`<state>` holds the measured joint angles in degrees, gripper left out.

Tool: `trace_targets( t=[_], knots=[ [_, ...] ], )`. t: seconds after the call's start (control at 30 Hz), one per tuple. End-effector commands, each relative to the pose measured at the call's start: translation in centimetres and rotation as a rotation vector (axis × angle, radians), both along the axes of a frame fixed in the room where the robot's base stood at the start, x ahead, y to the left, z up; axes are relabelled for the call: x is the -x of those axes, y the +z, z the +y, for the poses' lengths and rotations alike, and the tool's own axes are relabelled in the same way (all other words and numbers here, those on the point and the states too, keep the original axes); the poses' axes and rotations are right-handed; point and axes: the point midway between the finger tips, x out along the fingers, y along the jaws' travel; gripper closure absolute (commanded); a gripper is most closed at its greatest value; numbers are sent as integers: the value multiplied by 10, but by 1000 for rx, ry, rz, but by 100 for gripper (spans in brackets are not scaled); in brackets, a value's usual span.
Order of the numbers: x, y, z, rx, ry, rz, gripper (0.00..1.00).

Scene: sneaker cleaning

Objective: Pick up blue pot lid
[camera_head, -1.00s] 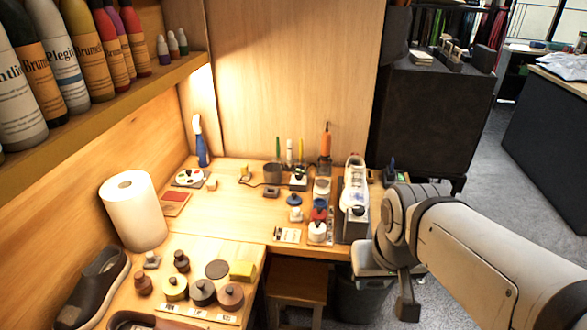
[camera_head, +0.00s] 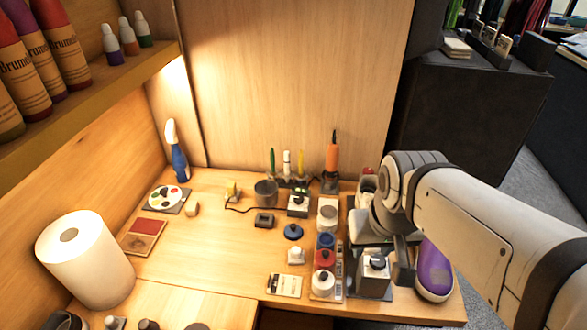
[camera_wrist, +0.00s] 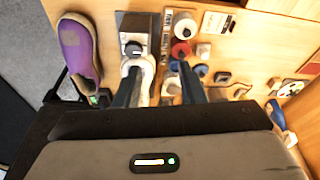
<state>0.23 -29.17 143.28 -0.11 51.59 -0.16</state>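A round blue lid with a small knob (camera_head: 293,231) lies on the wooden table, left of a row of small pots, in the head view. It also shows in the wrist view (camera_wrist: 201,70), just right of my right-hand finger. A blue-topped pot (camera_head: 325,240) stands in the row behind a red-topped pot (camera_head: 324,258). In the wrist view my gripper (camera_wrist: 160,66) is open, its two dark fingers apart, with nothing visibly held. It is above the table, to the right of the lid in the head view. Its fingers are not clear there.
A small white-topped item (camera_head: 296,256) stands just in front of the lid. A black box (camera_head: 264,220) and a white-dialled device (camera_head: 298,204) are behind it. A purple shoe (camera_head: 434,272) is at the right. Bare table lies left of the lid.

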Motion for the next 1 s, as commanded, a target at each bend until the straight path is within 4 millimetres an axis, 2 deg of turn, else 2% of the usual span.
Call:
trace_targets(
  t=[0.27,0.37,0.47,0.57,0.73,0.87,1.0],
  knots=[
    [0,0,0,0,0,0,64],
    [-2,0,0,0,1,1,55],
    [-12,2,3,0,8,7,47],
    [-35,1,13,0,32,18,39],
    [-93,-11,29,1,66,40,25],
    [-137,-32,46,2,93,53,25],
    [-179,-65,68,4,125,68,25]
  ],
)
